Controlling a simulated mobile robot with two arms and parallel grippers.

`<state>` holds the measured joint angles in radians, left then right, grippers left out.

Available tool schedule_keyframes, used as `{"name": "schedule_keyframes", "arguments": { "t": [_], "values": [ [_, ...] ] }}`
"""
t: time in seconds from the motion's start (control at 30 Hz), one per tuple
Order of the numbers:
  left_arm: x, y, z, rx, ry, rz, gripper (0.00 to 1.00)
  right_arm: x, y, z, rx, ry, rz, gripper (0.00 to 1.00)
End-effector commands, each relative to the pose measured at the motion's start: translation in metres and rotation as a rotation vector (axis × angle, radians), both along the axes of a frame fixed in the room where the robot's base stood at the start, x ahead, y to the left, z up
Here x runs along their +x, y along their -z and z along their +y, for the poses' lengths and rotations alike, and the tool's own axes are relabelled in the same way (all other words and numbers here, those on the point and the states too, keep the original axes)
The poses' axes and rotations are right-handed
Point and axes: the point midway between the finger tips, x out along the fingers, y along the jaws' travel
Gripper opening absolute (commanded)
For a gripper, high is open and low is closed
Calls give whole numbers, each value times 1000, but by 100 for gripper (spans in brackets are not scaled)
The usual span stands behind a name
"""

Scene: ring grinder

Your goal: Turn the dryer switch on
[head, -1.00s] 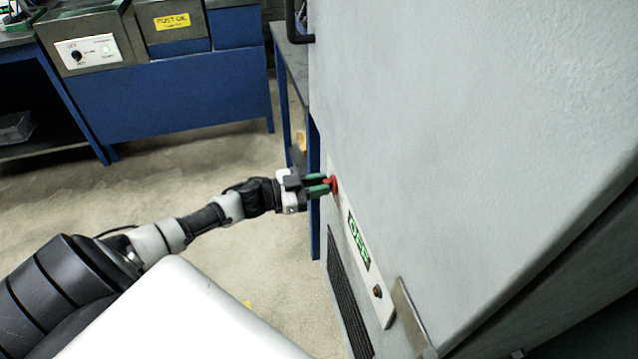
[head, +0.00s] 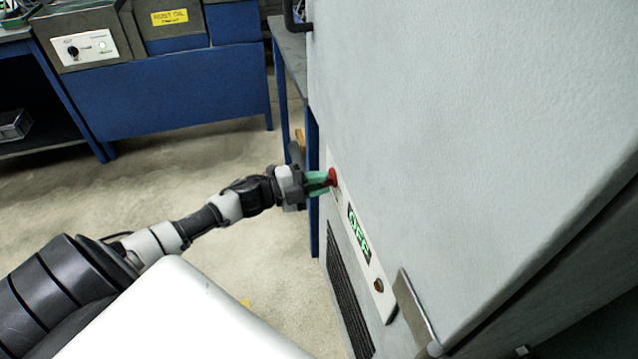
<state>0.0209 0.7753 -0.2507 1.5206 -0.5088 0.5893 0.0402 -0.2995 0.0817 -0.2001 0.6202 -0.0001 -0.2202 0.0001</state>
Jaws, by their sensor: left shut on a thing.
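The dryer is the large grey cabinet (head: 470,130) on the right. Its narrow white control panel (head: 378,298) runs down the near left edge and carries a red switch (head: 332,177), a green-lit display (head: 358,235) that seems to read OFF, and a small dark knob (head: 379,285). My left gripper (head: 325,178) has green fingertips and is shut on the red switch, with the wrist rolled. The fingers partly hide the switch. My right gripper is not in view.
A metal handle (head: 415,315) sticks out below the panel, and a dark vent (head: 345,290) lies beside it. At the back left stands a blue workbench (head: 170,100) with a control box (head: 85,48). The floor (head: 220,160) between is clear.

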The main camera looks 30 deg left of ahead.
Motion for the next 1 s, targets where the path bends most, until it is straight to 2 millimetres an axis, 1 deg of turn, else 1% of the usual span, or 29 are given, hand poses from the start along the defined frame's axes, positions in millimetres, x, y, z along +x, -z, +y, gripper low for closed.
{"name": "schedule_keyframes", "arguments": {
  "t": [0.03,0.1,0.43,0.47,0.5,0.6,0.8,1.0],
  "values": [
    [-1,3,0,31,0,-27,0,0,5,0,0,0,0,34],
    [-1,4,-1,77,1,-65,0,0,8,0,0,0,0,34],
    [-1,6,-1,238,1,-202,0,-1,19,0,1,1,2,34],
    [-1,6,-1,248,1,-210,0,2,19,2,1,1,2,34],
    [-1,6,-1,258,1,-220,0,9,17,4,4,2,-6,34],
    [-1,6,-1,282,2,-239,0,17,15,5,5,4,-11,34],
    [-1,6,-1,306,1,-258,0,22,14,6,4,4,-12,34],
    [-1,6,-1,311,1,-261,0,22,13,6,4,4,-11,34]
  ]
}}
